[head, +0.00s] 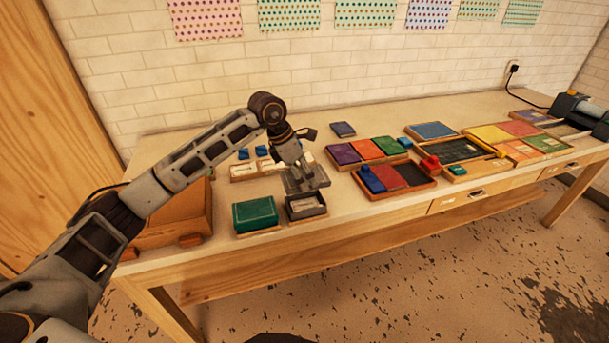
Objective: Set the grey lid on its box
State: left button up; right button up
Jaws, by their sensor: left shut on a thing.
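The grey box (306,209) stands open near the table's front edge, with pale contents showing inside. The grey lid (316,179) is in my left gripper (300,180), tilted and just above the back of the box. My left gripper is shut on the lid and points down. I cannot tell whether the lid touches the box rim. The fingers hide part of the lid. My right gripper is not in view.
A green box (255,214) stands close on the left of the grey box. Small trays with blue pieces (262,151) lie behind. Trays of coloured blocks (395,178) fill the right side. A wooden crate (178,215) is at the left end.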

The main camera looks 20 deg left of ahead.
pick_arm(q)
jog(key=shift+d, duration=0.1)
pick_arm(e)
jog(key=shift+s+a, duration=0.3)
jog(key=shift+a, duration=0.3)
pick_arm(q)
jog(key=shift+f, duration=0.1)
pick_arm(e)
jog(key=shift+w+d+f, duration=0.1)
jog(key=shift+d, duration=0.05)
